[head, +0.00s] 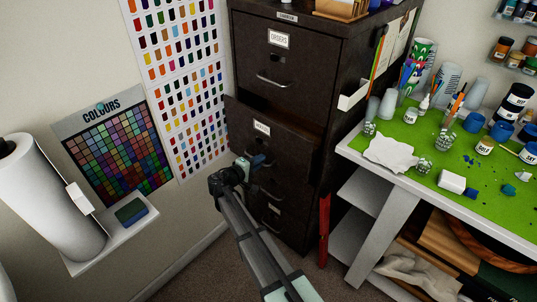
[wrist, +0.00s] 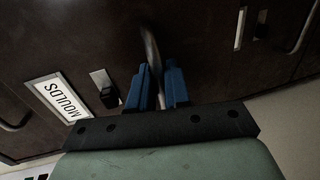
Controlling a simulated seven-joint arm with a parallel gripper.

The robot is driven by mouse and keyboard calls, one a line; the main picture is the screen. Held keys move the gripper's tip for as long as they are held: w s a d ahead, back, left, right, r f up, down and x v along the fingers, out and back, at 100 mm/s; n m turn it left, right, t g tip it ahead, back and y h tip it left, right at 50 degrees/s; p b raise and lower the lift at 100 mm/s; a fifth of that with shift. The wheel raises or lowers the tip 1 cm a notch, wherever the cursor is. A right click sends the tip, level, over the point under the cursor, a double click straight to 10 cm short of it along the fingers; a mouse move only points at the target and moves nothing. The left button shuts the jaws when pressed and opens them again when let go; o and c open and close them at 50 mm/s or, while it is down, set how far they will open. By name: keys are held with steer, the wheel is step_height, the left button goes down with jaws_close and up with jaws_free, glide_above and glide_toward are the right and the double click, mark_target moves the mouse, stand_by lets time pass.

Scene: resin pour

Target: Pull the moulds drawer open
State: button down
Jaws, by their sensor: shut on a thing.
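The moulds drawer (head: 240,118) is the second one down in the dark filing cabinet. Its front stands out from the cabinet face, so it is partly open. Its white label reads MOULDS in the wrist view (wrist: 58,96). My gripper (head: 258,161) is at the drawer front, just below the label. In the wrist view my gripper's blue fingers (wrist: 158,88) are shut on the curved metal handle (wrist: 150,45), one on each side.
The orders drawer (head: 279,65) above is closed. A green-topped worktable (head: 400,137) with paints and cups stands to the right. A red object (head: 324,230) stands by the cabinet's lower right. A small shelf (head: 108,242) with a paper roll (head: 45,190) is at left.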

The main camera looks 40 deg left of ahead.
steer(key=f+v, duration=0.2)
steer(key=v, duration=0.7)
steer(key=f+v, duration=0.2)
steer(key=v, duration=0.7)
steer(key=shift+s, duration=0.7)
steer(key=shift+r, duration=0.15)
steer(key=c, duration=1.3)
jaws_free()
steer(key=shift+c, duration=0.2)
steer(key=v, duration=1.3)
steer(key=shift+s, duration=0.4)
